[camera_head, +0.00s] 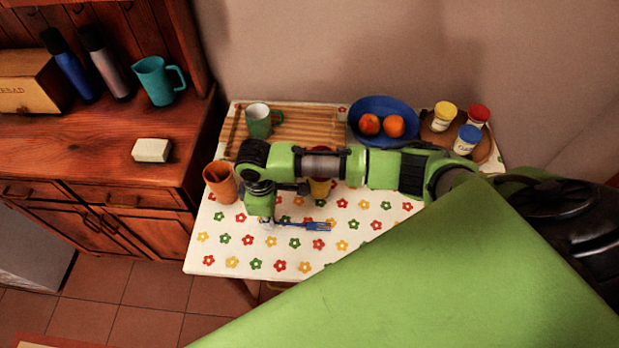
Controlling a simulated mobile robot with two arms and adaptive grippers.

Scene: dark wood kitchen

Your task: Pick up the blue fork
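The blue fork (318,226) lies on the flowered table (222,266), its tines pointing right. Its handle runs left to my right gripper (266,222), which points down at the table. The gripper's fingertips are small and dark here, and I cannot tell whether they are closed on the handle or only near it. My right arm reaches in from the right across the table. My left gripper is not in view.
An orange cup (220,183) stands just left of the gripper. Behind the arm are a wooden board (300,120) with a green mug (258,121), a blue bowl (384,104) of fruit and a round tray (484,154) with jars. The table's front is clear.

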